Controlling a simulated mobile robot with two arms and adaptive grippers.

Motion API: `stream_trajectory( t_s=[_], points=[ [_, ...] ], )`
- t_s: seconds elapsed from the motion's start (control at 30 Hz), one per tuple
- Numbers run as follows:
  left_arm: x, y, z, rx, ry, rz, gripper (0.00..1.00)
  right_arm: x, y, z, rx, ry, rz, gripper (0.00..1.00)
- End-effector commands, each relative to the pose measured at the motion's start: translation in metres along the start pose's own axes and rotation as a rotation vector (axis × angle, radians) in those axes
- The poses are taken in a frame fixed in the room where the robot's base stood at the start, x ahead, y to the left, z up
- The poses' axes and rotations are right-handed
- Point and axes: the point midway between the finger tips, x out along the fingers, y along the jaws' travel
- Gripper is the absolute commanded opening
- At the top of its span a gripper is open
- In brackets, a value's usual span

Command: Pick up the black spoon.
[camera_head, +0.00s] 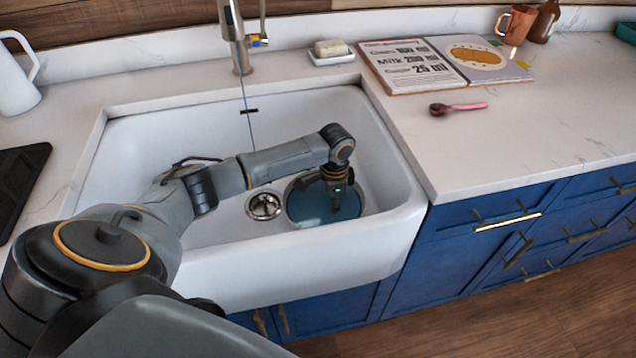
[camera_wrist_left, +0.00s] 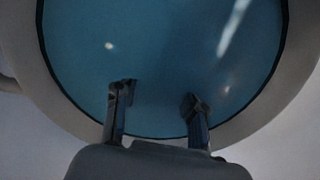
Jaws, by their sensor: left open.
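No black spoon shows clearly in either view. A small spoon or scoop (camera_head: 458,108) with a dark red head and a pink handle lies on the counter right of the sink. My left gripper (camera_head: 336,207) points down inside the sink, over a round blue dish (camera_head: 303,207) with a dark rim. In the left wrist view the gripper (camera_wrist_left: 157,98) has its two fingers apart with nothing between them, and the blue dish (camera_wrist_left: 150,50) fills the space beyond. Whether the fingers touch the dish, I cannot tell. My right gripper is out of view.
The white sink (camera_head: 150,150) has a metal drain (camera_head: 263,206) beside the dish and a faucet (camera_head: 236,35) behind. An open recipe book (camera_head: 440,65), a soap dish (camera_head: 331,58) and a copper mug (camera_head: 516,24) stand on the counter. The right counter front is clear.

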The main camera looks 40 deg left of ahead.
Motion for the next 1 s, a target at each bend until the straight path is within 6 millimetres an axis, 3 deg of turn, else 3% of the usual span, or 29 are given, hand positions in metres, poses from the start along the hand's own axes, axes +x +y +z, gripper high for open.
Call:
stream_trajectory(
  t_s=[0.3,0.5,0.83,1.0],
  points=[
    [0.007,0.000,0.000,0.001,0.001,0.000,0.41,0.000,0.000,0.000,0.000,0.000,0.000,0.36],
    [0.006,0.000,0.000,0.001,0.001,0.000,0.00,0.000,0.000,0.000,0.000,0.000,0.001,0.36],
    [0.005,0.000,0.000,0.001,0.001,0.000,0.00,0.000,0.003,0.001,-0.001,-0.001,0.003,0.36],
    [-0.012,-0.001,-0.001,0.001,0.004,-0.002,0.00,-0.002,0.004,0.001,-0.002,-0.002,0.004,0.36]
  ],
)
